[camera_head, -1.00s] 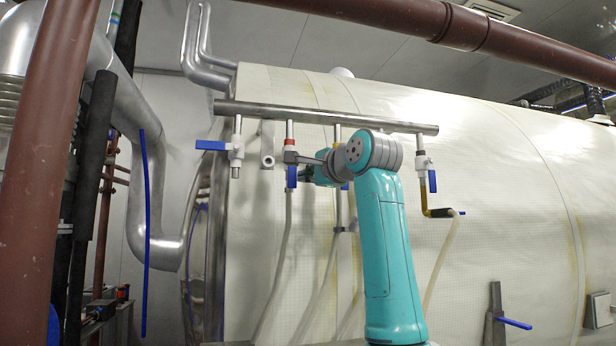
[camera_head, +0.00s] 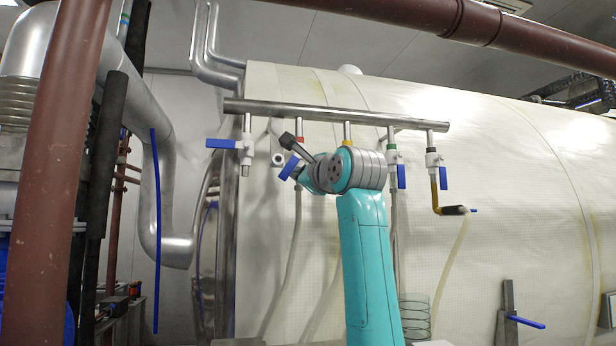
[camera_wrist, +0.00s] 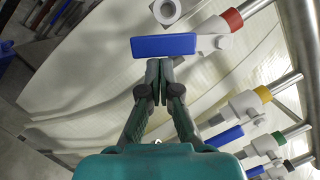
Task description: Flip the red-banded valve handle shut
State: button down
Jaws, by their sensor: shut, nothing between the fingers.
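The red-banded valve (camera_head: 299,141) hangs from the steel header pipe, second from the left. Its blue handle (camera_head: 289,167) slants down and to the left, out of line with the valve. In the wrist view the red band (camera_wrist: 233,19) is at the upper right and the blue handle (camera_wrist: 165,45) lies across the top middle. My gripper (camera_wrist: 159,64) is shut and empty, its fingertips right at the handle's lower edge; I cannot tell whether they touch. In the head view my gripper (camera_head: 289,141) is just above the handle, and the valve body is partly hidden.
The header pipe (camera_head: 335,114) also carries a left valve with a level blue handle (camera_head: 222,144), a yellow-banded valve (camera_head: 347,130) mostly behind my arm, a green-banded valve (camera_head: 392,155) and a right valve (camera_head: 433,160). Pale hoses hang below, against the large tank (camera_head: 520,200).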

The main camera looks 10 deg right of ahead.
jog(key=a+m, duration=0.1)
jog(key=m, duration=0.1)
jog(key=shift+a+r+m+h, duration=0.3)
jog(key=shift+a+m, duration=0.1)
jog(key=shift+a+r, duration=0.8)
jog(key=shift+a, duration=0.35)
jog(key=shift+f, duration=0.1)
